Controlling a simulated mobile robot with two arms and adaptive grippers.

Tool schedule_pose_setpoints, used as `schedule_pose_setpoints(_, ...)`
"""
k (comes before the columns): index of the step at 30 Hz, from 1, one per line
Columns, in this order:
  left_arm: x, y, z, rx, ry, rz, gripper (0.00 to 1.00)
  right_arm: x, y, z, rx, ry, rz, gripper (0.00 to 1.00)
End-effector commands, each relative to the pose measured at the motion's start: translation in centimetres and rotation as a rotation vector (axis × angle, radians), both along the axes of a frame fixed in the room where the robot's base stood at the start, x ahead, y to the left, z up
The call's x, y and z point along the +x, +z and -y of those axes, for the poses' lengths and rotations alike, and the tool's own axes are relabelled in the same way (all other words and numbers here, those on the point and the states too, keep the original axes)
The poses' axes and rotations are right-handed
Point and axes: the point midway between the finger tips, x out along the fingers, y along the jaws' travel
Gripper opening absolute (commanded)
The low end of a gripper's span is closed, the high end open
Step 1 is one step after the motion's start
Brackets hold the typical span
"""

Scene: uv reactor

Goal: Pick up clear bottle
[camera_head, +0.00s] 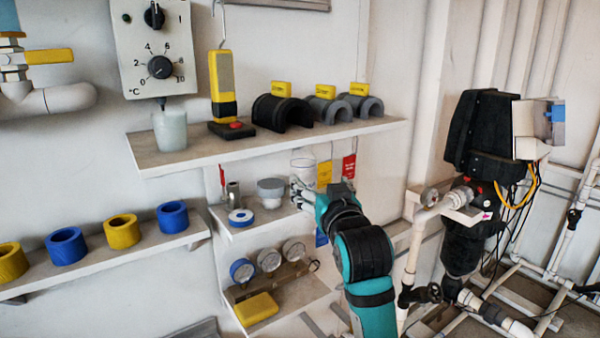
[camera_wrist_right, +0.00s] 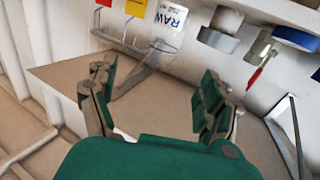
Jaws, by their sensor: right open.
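The clear bottle (camera_head: 303,167) shows in the head view at the right end of the middle small shelf, partly hidden by my right gripper. In the right wrist view the clear bottle (camera_wrist_right: 168,38) bears a white label with "RAW" on it and lies just beyond the fingertips. My right gripper (camera_head: 298,193) reaches in at the shelf in front of the bottle. In the wrist view my right gripper (camera_wrist_right: 158,88) has its fingers spread wide, with nothing held between them. My left gripper is not in view.
Yellow and red tags (camera_head: 349,167) hang beside the bottle. A long shelf (camera_head: 160,161) runs above; gauges (camera_head: 268,260) sit below. A black machine (camera_head: 482,135) stands right.

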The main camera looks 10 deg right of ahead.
Motion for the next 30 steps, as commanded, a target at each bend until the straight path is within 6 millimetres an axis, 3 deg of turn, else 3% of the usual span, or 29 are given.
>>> schedule_pose_setpoints(3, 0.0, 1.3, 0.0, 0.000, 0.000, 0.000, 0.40, 2.8, 0.4, 0.0, -0.002, 0.000, -0.004, 0.82)
schedule_pose_setpoints(10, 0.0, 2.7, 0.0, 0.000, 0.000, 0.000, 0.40, 7.2, 0.3, 0.0, -0.001, 0.000, -0.002, 0.82)
schedule_pose_setpoints(20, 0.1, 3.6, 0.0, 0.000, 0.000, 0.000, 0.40, 9.6, 0.1, -0.1, -0.001, 0.000, -0.002, 0.82)
schedule_pose_setpoints(30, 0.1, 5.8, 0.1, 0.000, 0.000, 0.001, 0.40, 13.6, 0.0, -0.6, -0.001, 0.000, -0.001, 0.82)
